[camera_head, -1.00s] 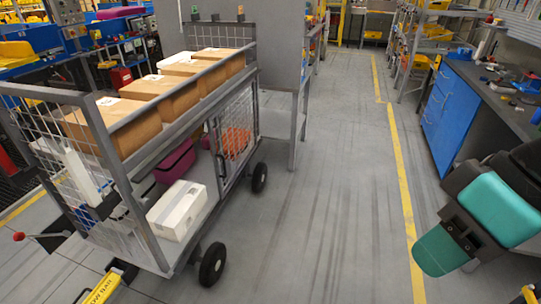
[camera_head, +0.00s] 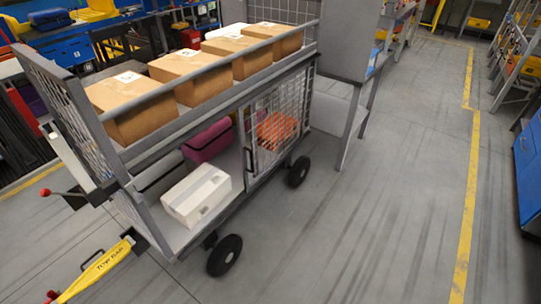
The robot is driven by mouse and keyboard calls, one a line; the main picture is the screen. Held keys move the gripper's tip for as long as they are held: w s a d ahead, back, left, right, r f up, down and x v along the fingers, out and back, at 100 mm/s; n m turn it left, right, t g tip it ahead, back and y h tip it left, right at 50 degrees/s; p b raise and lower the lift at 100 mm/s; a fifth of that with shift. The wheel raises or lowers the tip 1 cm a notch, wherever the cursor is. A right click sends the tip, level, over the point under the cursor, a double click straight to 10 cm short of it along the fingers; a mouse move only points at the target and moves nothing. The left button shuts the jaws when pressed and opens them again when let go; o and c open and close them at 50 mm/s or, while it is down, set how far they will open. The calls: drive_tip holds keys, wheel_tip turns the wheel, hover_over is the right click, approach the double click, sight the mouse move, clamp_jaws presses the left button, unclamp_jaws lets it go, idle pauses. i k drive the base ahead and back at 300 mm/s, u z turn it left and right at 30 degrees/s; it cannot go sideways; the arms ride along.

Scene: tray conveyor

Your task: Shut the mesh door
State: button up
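The mesh door (camera_head: 291,104) is a grey wire grid panel on the near side of a grey wheeled cart (camera_head: 215,107). It stands upright across the right part of the cart's lower bay. A dark upright handle (camera_head: 248,160) shows at its left edge. The left part of the bay is uncovered. A white box (camera_head: 197,195) and a magenta bin (camera_head: 209,141) lie on the lower shelf (camera_head: 238,182) there. An orange item (camera_head: 276,129) shows behind the mesh. My gripper is not in view.
Several cardboard boxes (camera_head: 185,65) stand on the cart's top shelf. A yellow tow bar (camera_head: 100,268) and a red-knobbed lever (camera_head: 55,193) stick out at left. A grey post and shelf stand (camera_head: 350,80) is close to the cart's right end. The floor right of the cart is clear.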

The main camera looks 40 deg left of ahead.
sight(246, 170)
drive_tip(key=u, duration=0.15)
drive_tip(key=i, duration=0.65)
drive_tip(key=u, duration=0.9)
drive_tip(key=i, duration=0.55)
drive_tip(key=u, duration=0.45)
